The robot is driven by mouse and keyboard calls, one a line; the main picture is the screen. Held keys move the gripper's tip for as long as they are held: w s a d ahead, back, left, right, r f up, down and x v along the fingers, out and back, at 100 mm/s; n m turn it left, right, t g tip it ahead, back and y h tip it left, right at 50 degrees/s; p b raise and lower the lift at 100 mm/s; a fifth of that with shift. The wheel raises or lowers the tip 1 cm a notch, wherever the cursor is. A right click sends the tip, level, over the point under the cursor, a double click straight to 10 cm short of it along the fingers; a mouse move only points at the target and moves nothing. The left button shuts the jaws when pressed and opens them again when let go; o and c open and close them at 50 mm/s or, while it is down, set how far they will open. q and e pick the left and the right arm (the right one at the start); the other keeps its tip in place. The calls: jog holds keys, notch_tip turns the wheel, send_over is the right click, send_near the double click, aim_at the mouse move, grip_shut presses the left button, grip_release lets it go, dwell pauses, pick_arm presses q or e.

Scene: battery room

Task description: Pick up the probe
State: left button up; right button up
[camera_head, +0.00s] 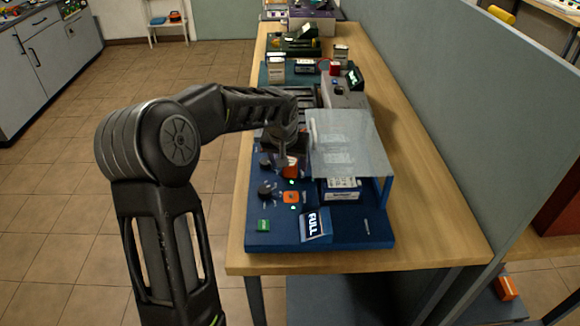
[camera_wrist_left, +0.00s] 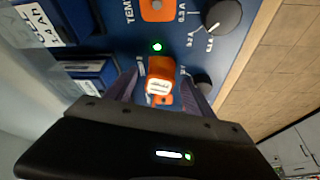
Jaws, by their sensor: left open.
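An orange piece with a pale, slotted end, which looks like the probe (camera_wrist_left: 160,76), stands on the blue charger station (camera_head: 262,238). In the head view this orange piece (camera_head: 290,168) is partly covered by my left gripper (camera_head: 286,152). In the left wrist view my left gripper (camera_wrist_left: 162,92) is open, with one finger on each side of the orange piece. I cannot tell whether the fingers touch it. My right gripper is not in view.
The station carries black knobs (camera_head: 266,190), an orange square (camera_head: 291,197), a FULL display (camera_head: 315,225) and a clear cover (camera_head: 345,140) close right of my gripper. Other devices stand farther back on the wooden bench (camera_head: 420,215). A grey partition (camera_head: 450,100) runs along the right.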

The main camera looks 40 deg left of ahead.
pick_arm(q)
grip_shut()
dwell(0.8)
